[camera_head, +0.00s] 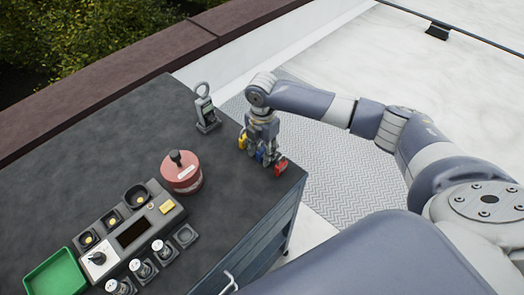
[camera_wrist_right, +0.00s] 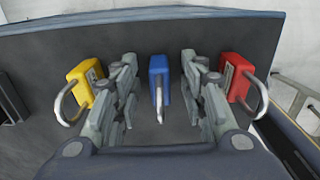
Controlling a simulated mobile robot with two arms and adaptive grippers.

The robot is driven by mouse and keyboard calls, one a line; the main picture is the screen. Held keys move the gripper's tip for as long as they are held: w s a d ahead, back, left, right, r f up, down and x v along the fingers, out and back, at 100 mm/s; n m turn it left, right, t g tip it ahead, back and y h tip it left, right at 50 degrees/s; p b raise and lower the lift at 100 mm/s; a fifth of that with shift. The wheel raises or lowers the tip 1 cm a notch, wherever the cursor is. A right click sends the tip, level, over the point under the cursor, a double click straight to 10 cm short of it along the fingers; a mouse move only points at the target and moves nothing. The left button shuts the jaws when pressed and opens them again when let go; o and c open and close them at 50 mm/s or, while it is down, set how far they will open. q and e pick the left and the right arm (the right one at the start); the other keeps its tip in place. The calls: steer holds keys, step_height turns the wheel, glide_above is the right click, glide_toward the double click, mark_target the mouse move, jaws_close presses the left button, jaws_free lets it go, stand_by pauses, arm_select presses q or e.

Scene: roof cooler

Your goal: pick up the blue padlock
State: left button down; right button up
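The blue padlock (camera_wrist_right: 158,70) stands on the dark bench top (camera_head: 95,160), with its metal shackle towards the wrist camera. My right gripper (camera_wrist_right: 160,105) is over it, open, one finger on each side. Gaps show between the fingers and the padlock. In the head view the blue padlock (camera_head: 260,155) is mostly hidden behind the right gripper (camera_head: 261,150). A yellow padlock (camera_wrist_right: 82,84) stands just outside the left finger, and a red padlock (camera_wrist_right: 237,76) just outside the right finger. My left gripper is not in view.
A red round canister (camera_head: 182,175) with a black knob stands left of the padlocks. A grey clamp meter (camera_head: 206,110) is behind. A control box (camera_head: 135,232) with several sockets and a green tray (camera_head: 55,275) are at lower left. The bench edge is close by the red padlock.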

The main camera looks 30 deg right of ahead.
jaws_close()
steer(key=shift+r, duration=0.15)
